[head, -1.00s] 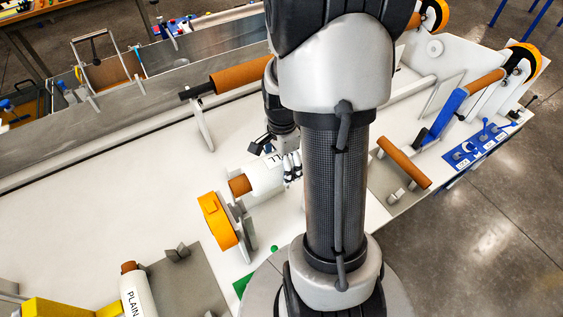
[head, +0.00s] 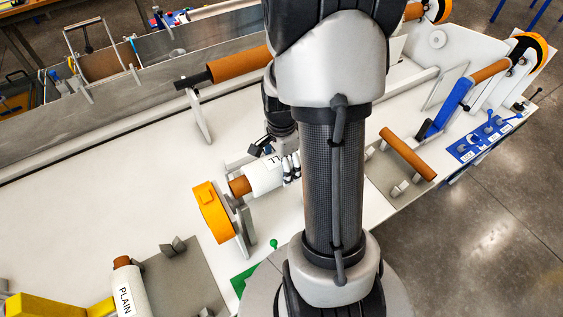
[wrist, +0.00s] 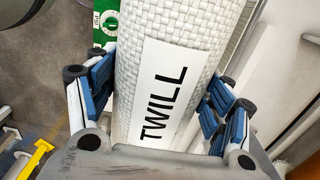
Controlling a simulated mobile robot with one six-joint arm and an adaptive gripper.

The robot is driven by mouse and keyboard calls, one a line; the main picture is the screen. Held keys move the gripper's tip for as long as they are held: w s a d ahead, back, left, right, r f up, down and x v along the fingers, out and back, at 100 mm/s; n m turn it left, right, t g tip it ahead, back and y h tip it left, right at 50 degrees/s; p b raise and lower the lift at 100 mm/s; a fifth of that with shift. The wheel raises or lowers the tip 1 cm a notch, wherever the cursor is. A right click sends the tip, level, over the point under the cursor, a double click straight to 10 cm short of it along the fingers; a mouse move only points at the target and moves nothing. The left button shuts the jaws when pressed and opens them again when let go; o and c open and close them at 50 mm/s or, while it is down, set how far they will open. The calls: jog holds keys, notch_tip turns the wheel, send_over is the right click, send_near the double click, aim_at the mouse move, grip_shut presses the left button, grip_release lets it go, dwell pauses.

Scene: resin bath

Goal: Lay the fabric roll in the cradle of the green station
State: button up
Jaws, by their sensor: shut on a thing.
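My gripper (wrist: 162,105) is shut around the middle of a white woven fabric roll labelled TWILL (wrist: 200,25). In the head view the roll (head: 262,177) shows with a brown core end pointing left, partly hidden by my arm. The green station's panel (head: 243,279) and green knob (head: 274,243) show at the front edge. The green panel (wrist: 104,24) also shows left of the roll in the wrist view. I cannot tell whether the roll touches the cradle.
A roll labelled PLAIN (head: 130,292) lies at the lower left near a yellow part (head: 45,306). A bare brown tube (head: 407,154) and the blue station's panel (head: 482,139) are at the right. Another brown tube (head: 238,64) spans the back. The white table is clear at left.

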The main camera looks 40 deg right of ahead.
jog(key=shift+w+f+b, duration=0.1)
jog(key=shift+f+b, duration=2)
jog(key=shift+f, duration=0.65)
jog(key=o, duration=2.2)
jog(key=shift+c, duration=0.2)
jog(key=shift+s+a+f, duration=0.1)
jog(key=shift+s+f, duration=0.05)
jog(key=shift+s, duration=0.05)
notch_tip(320, 180, up, 12)
jog(key=shift+r, duration=0.1)
jog(key=shift+w, duration=0.1)
